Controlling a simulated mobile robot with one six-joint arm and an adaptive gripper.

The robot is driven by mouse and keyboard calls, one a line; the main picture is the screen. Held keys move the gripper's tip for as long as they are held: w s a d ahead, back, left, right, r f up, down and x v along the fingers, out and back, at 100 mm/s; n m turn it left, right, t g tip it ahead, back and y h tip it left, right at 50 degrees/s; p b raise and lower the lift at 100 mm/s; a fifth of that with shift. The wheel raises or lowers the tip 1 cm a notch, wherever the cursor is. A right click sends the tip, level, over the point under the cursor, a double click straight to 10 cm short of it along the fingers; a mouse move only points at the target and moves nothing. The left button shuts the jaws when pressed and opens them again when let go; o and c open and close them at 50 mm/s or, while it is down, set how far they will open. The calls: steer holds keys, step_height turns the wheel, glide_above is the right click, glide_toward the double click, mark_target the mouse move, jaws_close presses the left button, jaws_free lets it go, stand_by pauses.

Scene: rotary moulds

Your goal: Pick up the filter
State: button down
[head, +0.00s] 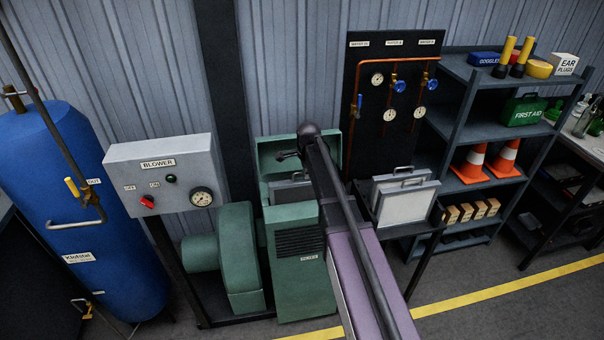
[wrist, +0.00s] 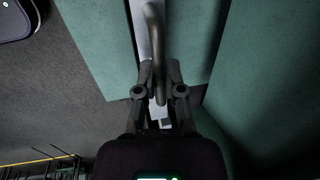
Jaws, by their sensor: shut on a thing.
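A grey filter (head: 289,193) sits upright in the open top of the green filter housing (head: 300,250) in the head view. Its lower part is hidden by the housing front. In the wrist view its bent dark handle (wrist: 156,55) lies between the fingers of my gripper (wrist: 160,95), with a pale strip of the filter beside green walls. My gripper is shut on the handle.
Pale filters with handles (head: 405,203) stand in a rack to the right. The green blower (head: 238,260) and its control box (head: 163,175) are left of the housing. A pipe board (head: 365,120) stands behind, and a shelf unit (head: 470,130) further right.

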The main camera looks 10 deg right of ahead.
step_height(320, 180, up, 19)
steer(key=p, duration=1.8)
stand_by(0.6)
